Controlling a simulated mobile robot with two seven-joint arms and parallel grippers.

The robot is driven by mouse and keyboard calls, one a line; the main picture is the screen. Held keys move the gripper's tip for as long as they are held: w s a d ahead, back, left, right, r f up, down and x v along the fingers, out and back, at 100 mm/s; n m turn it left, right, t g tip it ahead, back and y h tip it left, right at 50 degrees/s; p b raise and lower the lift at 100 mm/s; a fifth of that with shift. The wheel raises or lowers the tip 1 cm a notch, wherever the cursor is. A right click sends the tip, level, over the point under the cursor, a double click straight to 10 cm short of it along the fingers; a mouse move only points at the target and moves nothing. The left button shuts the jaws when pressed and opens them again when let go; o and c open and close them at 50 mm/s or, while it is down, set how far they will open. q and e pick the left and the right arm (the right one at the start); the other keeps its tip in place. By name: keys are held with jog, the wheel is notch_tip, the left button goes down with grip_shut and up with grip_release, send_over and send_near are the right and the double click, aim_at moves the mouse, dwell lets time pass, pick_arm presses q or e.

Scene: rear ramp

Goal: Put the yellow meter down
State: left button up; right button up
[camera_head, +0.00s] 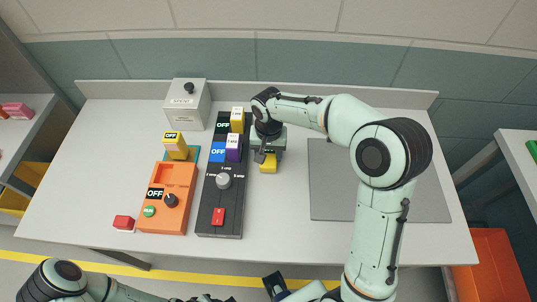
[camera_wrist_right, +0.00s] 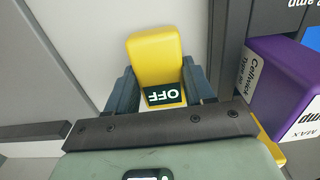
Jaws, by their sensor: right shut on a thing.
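My right gripper (camera_head: 265,154) is shut on a yellow meter (camera_head: 268,164), just right of the dark grey panel, over the white table. In the right wrist view the meter (camera_wrist_right: 155,62) sits between the two dark fingers (camera_wrist_right: 158,90), with its OFF display facing the camera. I cannot tell whether its underside touches the table. Another yellow block (camera_head: 175,147) stands at the orange unit, and one more (camera_head: 237,119) is at the top of the dark panel. My left arm shows at the bottom edge; its gripper's state is unclear.
The dark panel (camera_head: 209,215) holds a purple block (camera_head: 233,149), close beside my gripper. The orange unit (camera_head: 176,185) is left of it. A grey box (camera_head: 182,113) stands behind. A grey mat (camera_head: 328,190) lies right, partly under my arm.

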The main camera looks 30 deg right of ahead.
jog(key=shift+f, duration=0.35)
jog(key=shift+f, duration=0.1)
jog(key=o, duration=1.1)
jog(key=shift+o, duration=0.2)
notch_tip(320, 180, up, 12)
jog(key=p, duration=0.1)
